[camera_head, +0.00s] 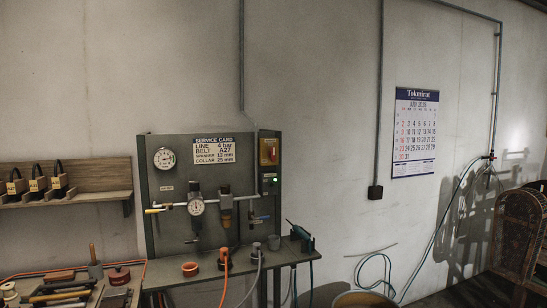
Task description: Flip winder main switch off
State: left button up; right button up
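A grey service panel (167,221) stands against the wall at left of centre. A switch box (269,151) with a yellowish plate and a red part sits at the panel's upper right. I cannot tell whether this is the winder's main switch, nor its position. I cannot make out a winder for certain. Neither of my grippers is in view.
A bench (178,270) with hoses and fittings runs below the panel. Tools lie at lower left, under a wooden shelf (93,196). A round bin (362,300) is at bottom centre-right. A worn wooden piece (519,232) stands at right. A calendar (414,132) hangs on the wall.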

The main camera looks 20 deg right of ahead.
aim_at(272, 154)
jog(key=i+l+u, duration=0.15)
jog(key=l, duration=0.25)
jog(key=i+l+u, duration=0.15)
jog(key=i+l, duration=0.15)
jog(key=i+l+u, duration=0.15)
jog(key=l, duration=0.4)
jog(key=i+l+u, duration=0.1)
jog(key=l, duration=0.35)
jog(key=i+l+u, duration=0.15)
jog(key=i+l, duration=0.15)
jog(key=l, duration=0.15)
jog(key=i+l+u, duration=0.15)
jog(key=l, duration=0.35)
jog(key=l+u, duration=0.15)
jog(key=l, duration=0.3)
jog(key=i+l+u, duration=0.15)
jog(key=l, duration=0.4)
